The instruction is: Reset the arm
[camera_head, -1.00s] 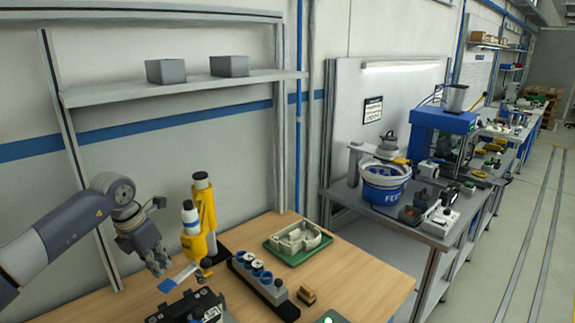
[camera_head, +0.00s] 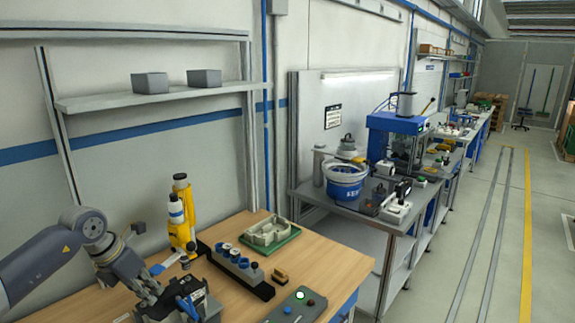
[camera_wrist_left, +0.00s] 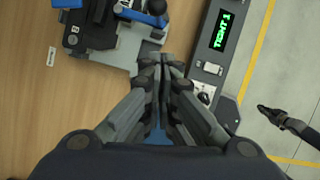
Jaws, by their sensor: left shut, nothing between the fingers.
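My left arm comes in from the left in the head view. Its gripper (camera_head: 150,290) is over the table (camera_head: 335,262), beside a black fixture with a blue part (camera_head: 180,298). In the left wrist view, the left gripper's fingers (camera_wrist_left: 162,62) are together with nothing between them. Their tips are close to the grey fixture block (camera_wrist_left: 130,48); I cannot tell if they touch. A dark, slim shape (camera_wrist_left: 290,122) at the right of the wrist view looks like my right gripper, above the floor; its jaws are unclear.
A yellow tool (camera_head: 183,220) stands behind the gripper. A black holder (camera_head: 238,272), a green tray (camera_head: 270,238) and a button box (camera_head: 298,308) are to the right. A display unit (camera_wrist_left: 215,50) is beside the fingers.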

